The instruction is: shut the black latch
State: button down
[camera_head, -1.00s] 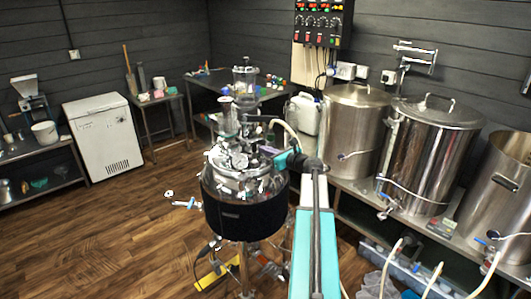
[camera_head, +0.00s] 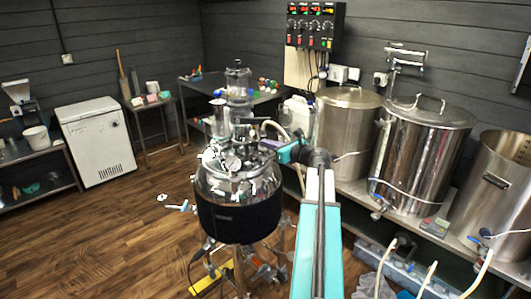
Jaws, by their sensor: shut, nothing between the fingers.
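A steel vessel with a black jacket (camera_head: 238,218) stands in the middle of the head view. Its shiny lid (camera_head: 235,165) carries several metal fittings and clamps. I cannot make out the black latch among them at this size. My turquoise arm reaches up from the bottom and bends left toward the vessel's top. My gripper (camera_head: 264,144) is small and dark at the arm's far end, beside the lid's right side. It is shut and empty. Whether it touches any fitting cannot be told.
Large steel kettles (camera_head: 424,150) stand on a bench at the right. A pale hose (camera_head: 277,128) arches close to my gripper. A control box (camera_head: 315,25) hangs on the back wall. A white chest (camera_head: 97,140) stands at the left. Wooden floor is free at left front.

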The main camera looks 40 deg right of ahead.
jog(key=shift+s+r+b, duration=0.2)
jog(key=shift+s+r, duration=0.05)
jog(key=shift+r, duration=0.75)
jog(key=shift+s+r+b, duration=0.15)
jog(key=shift+s+r, duration=0.1)
jog(key=shift+r, duration=0.75)
